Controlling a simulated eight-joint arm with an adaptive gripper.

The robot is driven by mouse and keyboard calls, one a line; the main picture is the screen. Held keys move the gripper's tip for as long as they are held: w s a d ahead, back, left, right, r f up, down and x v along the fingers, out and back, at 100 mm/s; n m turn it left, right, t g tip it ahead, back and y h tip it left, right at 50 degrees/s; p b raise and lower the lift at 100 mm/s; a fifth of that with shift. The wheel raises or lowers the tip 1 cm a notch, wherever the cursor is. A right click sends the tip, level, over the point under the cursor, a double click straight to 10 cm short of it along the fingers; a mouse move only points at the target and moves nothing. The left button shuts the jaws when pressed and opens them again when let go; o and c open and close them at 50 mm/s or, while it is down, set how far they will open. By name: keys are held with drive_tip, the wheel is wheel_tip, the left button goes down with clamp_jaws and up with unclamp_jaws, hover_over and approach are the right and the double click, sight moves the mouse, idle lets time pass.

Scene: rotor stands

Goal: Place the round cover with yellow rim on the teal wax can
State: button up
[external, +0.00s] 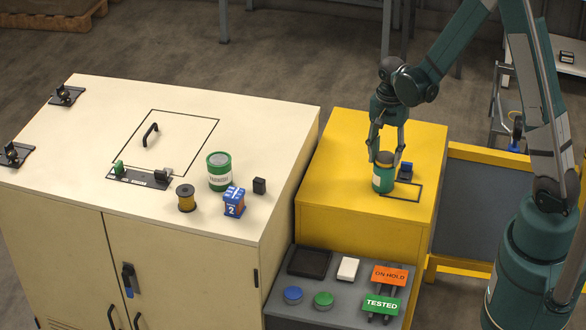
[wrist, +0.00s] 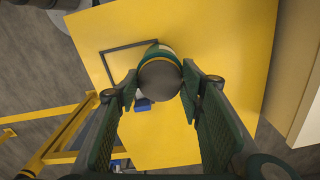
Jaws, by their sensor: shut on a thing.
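The teal wax can (external: 382,183), with a white label, stands upright on the yellow cabinet top, at the left side of a black outlined rectangle. It also shows in the wrist view (wrist: 153,52), mostly behind the round cover. My gripper (external: 386,152) points down over the can, its fingers on both sides of the round cover (external: 385,159). In the wrist view the cover (wrist: 160,82) is a grey-brown disc between the fingertips (wrist: 160,88). I cannot tell whether it touches the can's top or is just above it.
A small blue and black object (external: 405,172) stands close right of the can. A grey shelf (external: 275,309) in front holds blue (external: 293,295) and green (external: 324,300) discs and signs. The cream cabinet (external: 80,120) at left carries a green can (external: 219,172), a spool (external: 186,198) and a blue block (external: 233,202).

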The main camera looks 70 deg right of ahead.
sight(385, 156)
drive_tip(key=shift+f, duration=0.15)
drive_tip(key=o, duration=1)
drive_tip(key=shift+c, duration=0.2)
drive_tip(key=shift+r, duration=0.2)
wheel_tip(385, 156, up, 12)
idle(0.3)
idle(0.6)
